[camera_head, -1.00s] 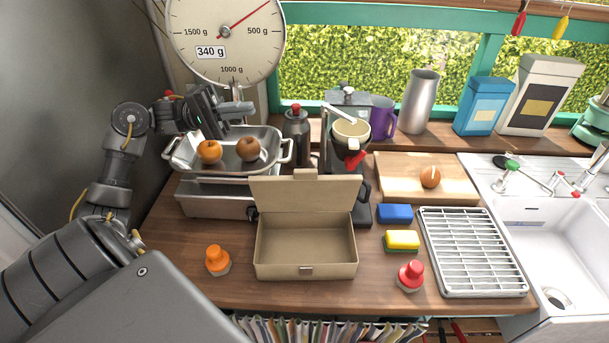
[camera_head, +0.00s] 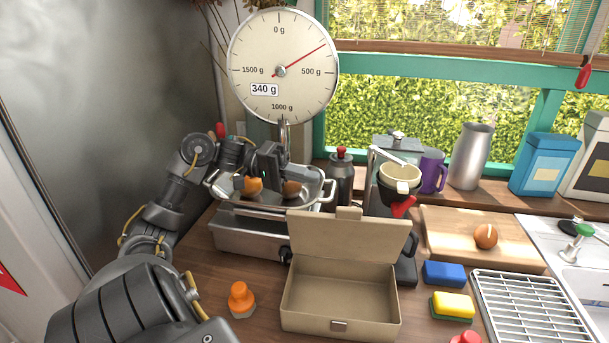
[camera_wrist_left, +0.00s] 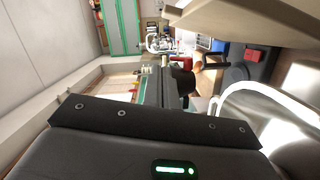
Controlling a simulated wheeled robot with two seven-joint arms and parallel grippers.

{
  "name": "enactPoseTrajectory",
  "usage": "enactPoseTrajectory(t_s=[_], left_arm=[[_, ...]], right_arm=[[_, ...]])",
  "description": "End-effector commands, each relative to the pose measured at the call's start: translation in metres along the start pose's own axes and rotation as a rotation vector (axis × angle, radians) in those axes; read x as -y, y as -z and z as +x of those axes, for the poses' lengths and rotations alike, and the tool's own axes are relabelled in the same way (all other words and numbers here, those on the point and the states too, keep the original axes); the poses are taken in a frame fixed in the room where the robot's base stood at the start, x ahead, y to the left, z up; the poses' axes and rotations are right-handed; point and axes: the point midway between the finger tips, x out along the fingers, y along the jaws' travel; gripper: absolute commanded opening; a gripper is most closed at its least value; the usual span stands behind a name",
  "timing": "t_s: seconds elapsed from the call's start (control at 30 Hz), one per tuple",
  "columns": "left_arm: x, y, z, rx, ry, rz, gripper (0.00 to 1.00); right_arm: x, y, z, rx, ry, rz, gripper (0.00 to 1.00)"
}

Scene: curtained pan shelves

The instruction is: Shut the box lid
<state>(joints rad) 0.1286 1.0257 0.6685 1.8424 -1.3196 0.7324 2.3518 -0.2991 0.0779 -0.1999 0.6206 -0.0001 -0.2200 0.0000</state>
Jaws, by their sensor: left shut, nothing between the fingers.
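A beige box (camera_head: 340,310) stands on the wooden counter with its front clasp facing me. Its lid (camera_head: 345,238) is open, standing up at the back edge and leaning slightly backward; the inside looks empty. My left gripper (camera_head: 287,170) is shut and empty. It is over the scale's metal pan, behind and left of the lid, and appears apart from it. In the left wrist view the shut fingers (camera_wrist_left: 180,78) point away, with nothing held. My right gripper is in neither view.
The scale (camera_head: 283,68) reads 340 g; its pan (camera_head: 312,188) holds two round fruits. An orange-topped shaker (camera_head: 241,300) stands left of the box. A coffee machine (camera_head: 397,160) stands behind it. A blue sponge (camera_head: 444,273) and yellow sponge (camera_head: 452,306) lie to the right.

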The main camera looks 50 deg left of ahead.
Motion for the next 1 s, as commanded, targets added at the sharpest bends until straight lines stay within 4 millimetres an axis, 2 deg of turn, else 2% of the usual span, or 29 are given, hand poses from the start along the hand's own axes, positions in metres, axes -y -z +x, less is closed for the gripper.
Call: enactPoseTrajectory(t_s=[0.03, 0.33, 0.4, 0.6, 1.0], left_arm=[[-0.006, 0.001, 0.011, 0.002, -0.003, 0.001, 0.0], [-0.005, 0.0, 0.071, 0.002, -0.004, 0.0, 0.0], [-0.004, -0.014, 0.072, 0.002, -0.003, -0.002, 0.0], [-0.002, -0.033, 0.076, 0.0, -0.001, -0.002, 0.0], [0.0, -0.039, 0.077, 0.0, -0.001, -0.001, 0.0]], right_arm=[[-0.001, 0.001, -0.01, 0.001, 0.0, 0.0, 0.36], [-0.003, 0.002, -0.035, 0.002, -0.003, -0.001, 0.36], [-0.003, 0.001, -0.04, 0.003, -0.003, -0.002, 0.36], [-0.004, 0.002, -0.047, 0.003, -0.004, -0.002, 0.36], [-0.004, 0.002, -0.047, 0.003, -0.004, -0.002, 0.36]])
